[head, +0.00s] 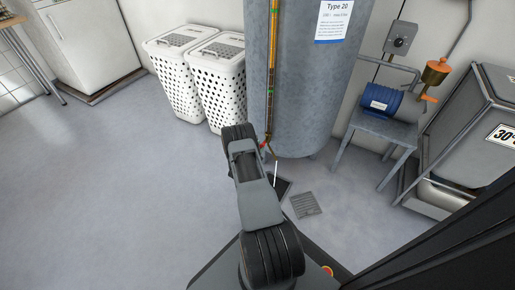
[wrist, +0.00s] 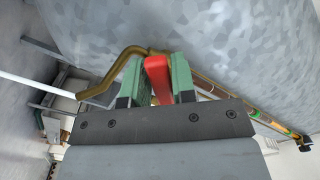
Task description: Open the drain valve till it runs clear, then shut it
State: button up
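The grey tank (head: 300,90) stands in the middle of the head view and fills the top of the wrist view (wrist: 230,40). Low on it is the drain valve, with a bent brass spout (wrist: 125,62) and a red lever (wrist: 157,80). My gripper (wrist: 156,82) has its green fingers on both sides of the red lever, seemingly touching it. A thin whitish stream (wrist: 25,85) leaves the spout; it also shows in the head view (head: 276,172), falling towards a dark patch at the floor. My arm mostly hides the valve and gripper there.
A floor grate (head: 306,205) lies right of my arm. White laundry baskets (head: 190,80) stand left of the tank. A metal stand (head: 385,128) with a blue motor (head: 375,102) and a grey machine (head: 470,120) are on the right. The floor at left is clear.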

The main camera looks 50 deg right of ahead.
grip_shut()
jog(key=shift+a, duration=0.25)
jog(key=shift+d, duration=0.2)
jog(key=m, duration=0.1)
jog(key=m+b, duration=0.1)
jog(key=m, duration=0.1)
jog(key=r+m, duration=0.1)
jog(key=shift+w+b, duration=0.3)
jog(key=shift+w, duration=0.05)
jog(key=shift+w+r+m+b, duration=0.1)
jog(key=shift+r+m+b, duration=0.3)
jog(key=shift+m, duration=0.8)
jog(key=shift+r+m+b, duration=0.3)
jog(key=shift+r+m, duration=0.05)
jog(key=shift+m, duration=0.85)
jog(key=shift+r+m, duration=0.1)
jog(key=shift+m, duration=0.2)
jog(key=shift+o, duration=0.8)
grip_release()
jog(key=shift+d, duration=0.1)
jog(key=shift+o, duration=1.2)
